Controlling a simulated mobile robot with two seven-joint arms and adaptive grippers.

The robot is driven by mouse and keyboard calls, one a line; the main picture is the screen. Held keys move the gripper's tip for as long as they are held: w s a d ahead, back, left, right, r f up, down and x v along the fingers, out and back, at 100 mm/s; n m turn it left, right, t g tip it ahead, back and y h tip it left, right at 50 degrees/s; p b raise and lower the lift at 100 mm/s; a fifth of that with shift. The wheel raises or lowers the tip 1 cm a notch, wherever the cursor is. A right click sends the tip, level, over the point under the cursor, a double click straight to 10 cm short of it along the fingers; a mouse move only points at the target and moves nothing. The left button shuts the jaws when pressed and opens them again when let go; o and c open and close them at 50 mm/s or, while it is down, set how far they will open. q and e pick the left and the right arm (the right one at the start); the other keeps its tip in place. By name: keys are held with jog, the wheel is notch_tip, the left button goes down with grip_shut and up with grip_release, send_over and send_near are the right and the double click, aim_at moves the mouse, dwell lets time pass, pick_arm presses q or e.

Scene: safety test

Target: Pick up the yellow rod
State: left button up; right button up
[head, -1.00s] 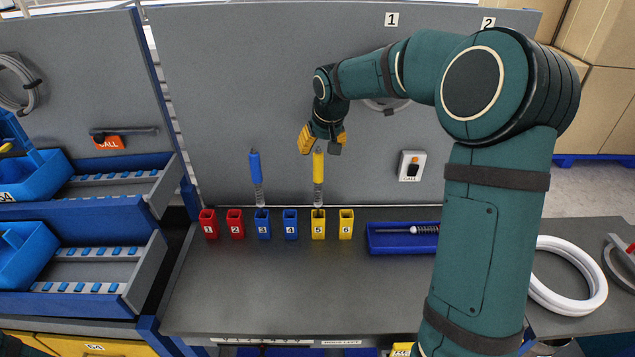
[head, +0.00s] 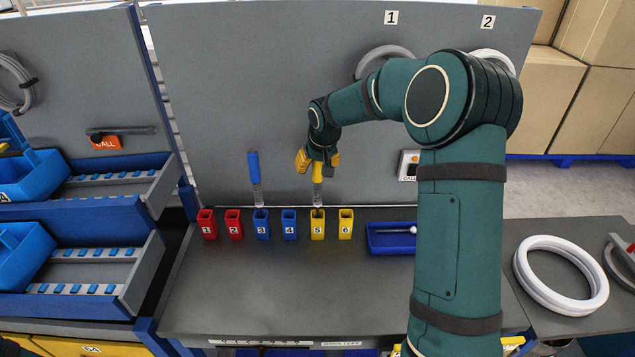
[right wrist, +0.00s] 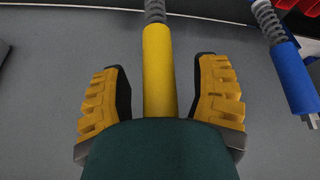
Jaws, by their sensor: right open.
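The yellow rod (head: 317,180) stands upright in a yellow holder numbered 5 (head: 318,230), with a spring-like grey lower part. My right gripper (head: 317,163) is over the rod's upper end, with its yellow-padded fingers on either side. In the right wrist view the yellow rod (right wrist: 159,75) lies between the two open fingers (right wrist: 161,100), with a gap on each side. The rod's top end is hidden there behind a dark green part of my arm. My left gripper is not in view.
A blue rod (head: 254,168) stands left of the yellow one, in a blue holder (head: 261,224). Red holders (head: 233,225) are further left. A blue tray (head: 385,243) lies to the right, partly behind my right arm. The front of the grey bench (head: 270,290) is clear.

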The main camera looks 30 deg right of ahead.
grip_shut()
